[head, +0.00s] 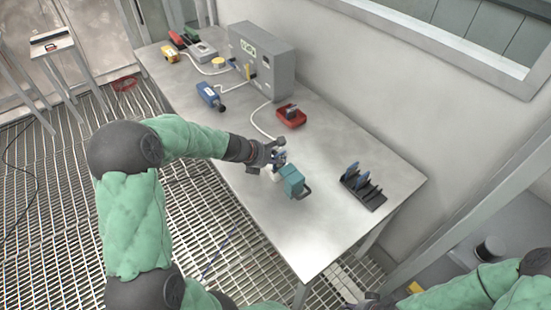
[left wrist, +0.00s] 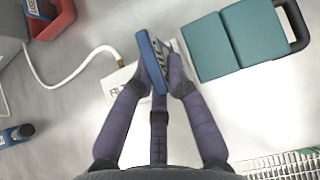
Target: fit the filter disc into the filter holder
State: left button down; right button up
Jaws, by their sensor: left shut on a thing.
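My left gripper (head: 277,160) is above the middle of the table, shut on a flat blue piece. In the left wrist view the fingers (left wrist: 160,88) pinch this blue piece (left wrist: 148,62), seen nearly edge-on with a printed side face. I cannot tell whether it is round or is the filter disc. A black rack (head: 364,191) holding upright blue pieces stands at the right of the table. No part is clearly recognisable as the filter holder. My right gripper (head: 368,301) shows only partly at the bottom edge, its jaws unclear.
A teal block with a black handle (head: 292,182) lies just right of my left gripper. A red bin (head: 291,117) with something inside sits behind it.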

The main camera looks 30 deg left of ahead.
pick_arm(q)
jog(key=shift+f+b, duration=0.9)
jog(key=shift+f, duration=0.1)
jog(key=c, duration=1.2)
grip_release()
jog(key=shift+o, duration=0.2)
jog(key=shift+s, duration=0.1)
jog(key=v, duration=1.2)
